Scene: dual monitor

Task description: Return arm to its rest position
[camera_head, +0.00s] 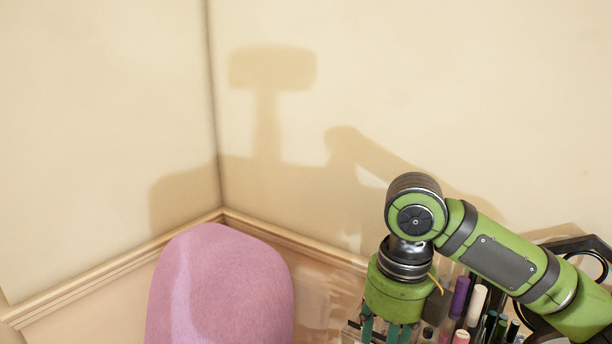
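My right arm (495,262) is green with black joints and comes in from the lower right. It bends at an elbow-like joint and its end hangs straight down. My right gripper (384,333) is at the bottom edge, below the green wrist housing. The tops of its teal fingers show, but the fingertips are cut off by the frame, so its opening and anything between the fingers are hidden. My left gripper and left arm are not in view.
A pink rounded chair back (220,285) stands at the lower middle left. Cosmetics-like tubes and bottles, including a purple one (459,297), stand close to the right of the gripper. Beige walls (400,70) meet in a corner behind. The upper area is clear.

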